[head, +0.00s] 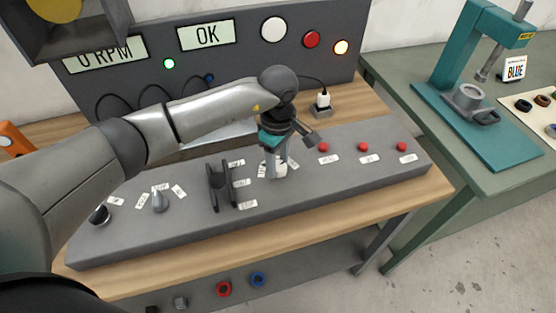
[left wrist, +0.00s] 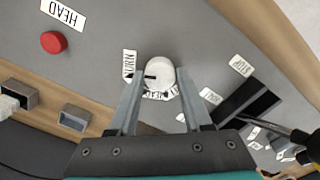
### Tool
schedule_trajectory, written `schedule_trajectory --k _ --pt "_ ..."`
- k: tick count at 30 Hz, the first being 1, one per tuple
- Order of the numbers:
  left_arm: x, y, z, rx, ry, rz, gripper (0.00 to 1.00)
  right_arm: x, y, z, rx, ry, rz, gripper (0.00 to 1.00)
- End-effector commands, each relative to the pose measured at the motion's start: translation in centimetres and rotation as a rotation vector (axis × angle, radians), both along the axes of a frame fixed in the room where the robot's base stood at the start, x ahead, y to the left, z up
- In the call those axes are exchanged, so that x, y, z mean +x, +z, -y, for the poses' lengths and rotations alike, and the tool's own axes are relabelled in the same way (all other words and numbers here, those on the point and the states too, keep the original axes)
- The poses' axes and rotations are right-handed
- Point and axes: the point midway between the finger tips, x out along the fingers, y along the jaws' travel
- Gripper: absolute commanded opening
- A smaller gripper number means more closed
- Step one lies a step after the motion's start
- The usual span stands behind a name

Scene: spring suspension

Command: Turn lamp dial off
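A white round dial (left wrist: 159,74) with a dark pointer mark sits on the grey console (head: 330,178), ringed by small white labels. It also shows in the head view (head: 279,172), partly behind my fingers. My left gripper (head: 276,163) points down over it. In the left wrist view my left gripper (left wrist: 161,82) has one finger on each side of the dial, and both fingertips meet its edges. The dial's label words are hard to read. My right gripper is not in view.
On the console, a black lever block (head: 220,185) stands left of my gripper, with a grey knob (head: 160,200) and a black knob (head: 99,214) further left. Red buttons (head: 363,147) line the right side. A green bench (head: 440,140) with a teal press stands at right.

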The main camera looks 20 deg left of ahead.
Motion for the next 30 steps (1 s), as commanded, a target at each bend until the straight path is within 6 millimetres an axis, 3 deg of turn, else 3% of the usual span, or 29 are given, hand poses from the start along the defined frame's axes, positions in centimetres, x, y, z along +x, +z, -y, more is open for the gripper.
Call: schedule_trajectory --k 2,12,23,30 --pt "0.01 0.02 -0.01 0.000 0.000 0.000 0.39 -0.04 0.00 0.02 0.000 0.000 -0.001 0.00" --pt "0.02 0.04 -0.02 0.000 0.000 0.000 0.01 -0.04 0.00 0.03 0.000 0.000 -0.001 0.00" --pt "0.03 0.05 -0.04 0.001 0.027 0.001 0.00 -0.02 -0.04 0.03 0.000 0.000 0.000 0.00" --pt "0.00 0.04 -0.09 0.002 0.147 0.001 0.00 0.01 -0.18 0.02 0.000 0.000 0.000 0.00"
